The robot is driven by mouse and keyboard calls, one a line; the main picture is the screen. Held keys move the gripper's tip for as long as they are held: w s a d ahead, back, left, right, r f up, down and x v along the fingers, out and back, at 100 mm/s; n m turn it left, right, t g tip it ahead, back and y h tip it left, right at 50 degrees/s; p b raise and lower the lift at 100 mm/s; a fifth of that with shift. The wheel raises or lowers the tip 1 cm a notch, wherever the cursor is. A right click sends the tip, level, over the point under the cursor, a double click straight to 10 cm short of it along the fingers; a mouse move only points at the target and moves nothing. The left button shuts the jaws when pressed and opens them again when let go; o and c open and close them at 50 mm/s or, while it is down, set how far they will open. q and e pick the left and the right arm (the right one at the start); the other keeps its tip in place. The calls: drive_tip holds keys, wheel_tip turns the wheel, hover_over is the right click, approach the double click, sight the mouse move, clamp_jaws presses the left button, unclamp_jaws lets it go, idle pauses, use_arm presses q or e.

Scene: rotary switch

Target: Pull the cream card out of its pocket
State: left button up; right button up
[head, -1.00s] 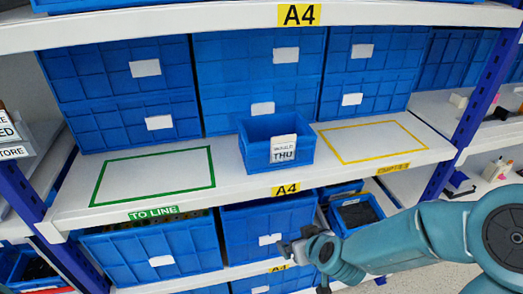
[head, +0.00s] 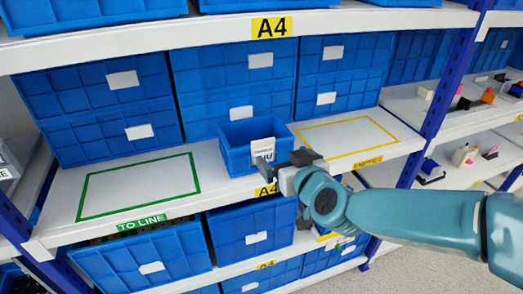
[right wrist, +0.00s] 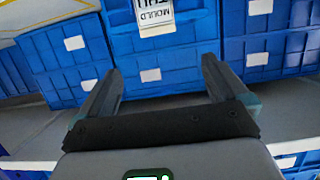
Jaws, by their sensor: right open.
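The cream card (head: 263,146) stands in the front pocket of a small blue bin (head: 237,155) on the middle shelf. Its lettering is partly hidden by my right gripper (head: 284,162) in the head view. In the right wrist view the card (right wrist: 153,16) appears upside down at the top centre, cut by the frame edge. My right gripper (right wrist: 162,66) is open and empty, its two fingers pointing toward the bin front with the card beyond the fingertips, apart from it. My left gripper is not in view.
A green-outlined area (head: 140,186) marked TO LINE is empty at left, and a yellow-outlined area (head: 350,137) is empty at right. Large blue bins (head: 90,97) stand behind, and more blue bins (head: 240,238) sit on the shelf below. A blue upright (head: 435,95) stands at right.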

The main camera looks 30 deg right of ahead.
approach(264, 141)
drive_tip(key=w, duration=0.3)
drive_tip(key=x, duration=0.3)
drive_tip(key=f+p+x, duration=0.1)
drive_tip(key=x, duration=0.1)
drive_tip(key=shift+d, duration=0.4)
drive_tip(key=shift+s, duration=0.1)
drive_tip(key=shift+r, duration=0.1)
drive_tip(key=c, duration=1)
